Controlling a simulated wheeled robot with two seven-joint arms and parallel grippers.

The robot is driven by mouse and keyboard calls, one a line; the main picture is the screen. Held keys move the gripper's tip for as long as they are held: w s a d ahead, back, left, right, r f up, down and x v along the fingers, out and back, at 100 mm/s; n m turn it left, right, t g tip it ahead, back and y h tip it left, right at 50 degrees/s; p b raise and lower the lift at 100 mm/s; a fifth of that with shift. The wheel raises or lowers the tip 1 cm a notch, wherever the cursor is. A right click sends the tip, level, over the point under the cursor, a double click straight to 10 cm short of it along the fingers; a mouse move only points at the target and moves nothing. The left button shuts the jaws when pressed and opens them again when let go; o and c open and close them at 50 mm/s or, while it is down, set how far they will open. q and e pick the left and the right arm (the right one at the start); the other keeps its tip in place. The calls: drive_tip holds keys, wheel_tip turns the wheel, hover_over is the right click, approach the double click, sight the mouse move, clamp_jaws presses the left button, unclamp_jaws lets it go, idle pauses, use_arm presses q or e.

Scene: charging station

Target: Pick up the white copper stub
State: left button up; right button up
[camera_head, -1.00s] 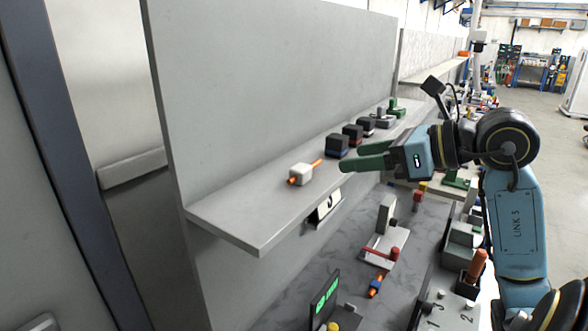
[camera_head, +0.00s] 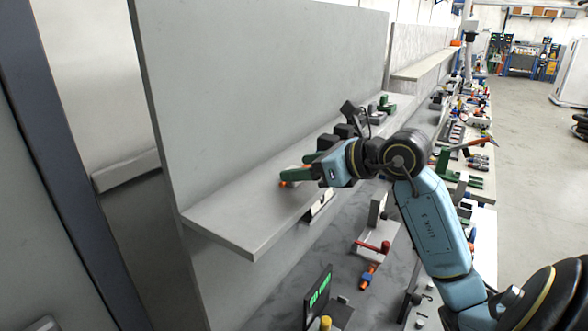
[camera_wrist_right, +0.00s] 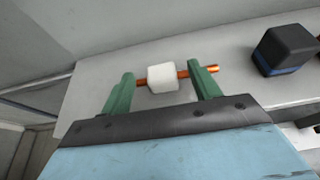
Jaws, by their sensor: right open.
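The white copper stub is a white block with an orange copper rod through it. It lies on the grey shelf (camera_head: 230,215), and in the right wrist view the stub (camera_wrist_right: 163,78) sits between the two green fingers. My right gripper (camera_head: 290,175) is open around it; in the right wrist view the gripper (camera_wrist_right: 162,88) has one finger near each end of the rod, with gaps beside the white block. In the head view the fingers hide most of the stub, leaving an orange end visible. My left gripper is not in view.
A black block with a blue base (camera_wrist_right: 286,50) stands on the shelf to the right of the stub. More dark blocks and a green piece (camera_head: 387,104) stand farther along. A grey back wall (camera_head: 260,80) rises behind the shelf. The near shelf end is clear.

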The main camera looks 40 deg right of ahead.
drive_tip(key=shift+x, duration=0.95)
drive_tip(key=shift+c, duration=0.3)
drive_tip(key=c, duration=1)
